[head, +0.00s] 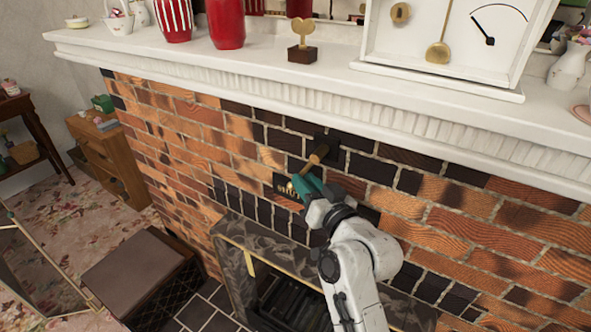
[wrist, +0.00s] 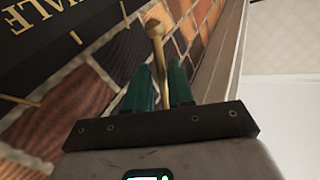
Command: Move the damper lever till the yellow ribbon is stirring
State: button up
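The damper lever (head: 318,155) is a brass-coloured handle with a rounded end, at a dark plate on the brick wall below the mantel. It also shows in the wrist view (wrist: 157,45), running down between my fingers. My gripper (head: 309,184) has teal fingers, which stand close on either side of the lever's shaft with little gap, so it looks shut on it. The fingers also show in the wrist view (wrist: 161,85). The yellow ribbon (head: 249,263) hangs narrow at the upper front of the dark stone fireplace surround; I cannot tell from one moment whether it stirs.
A black plate (wrist: 50,35) with gold lettering and marks lies beside the lever. The white mantel (head: 330,85) juts out above my gripper, bearing red vases, a small trophy and a white dial box (head: 445,40). A brown-topped box (head: 133,270) stands lower left.

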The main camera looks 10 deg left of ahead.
jog(key=shift+x, duration=2.5)
grip_shut()
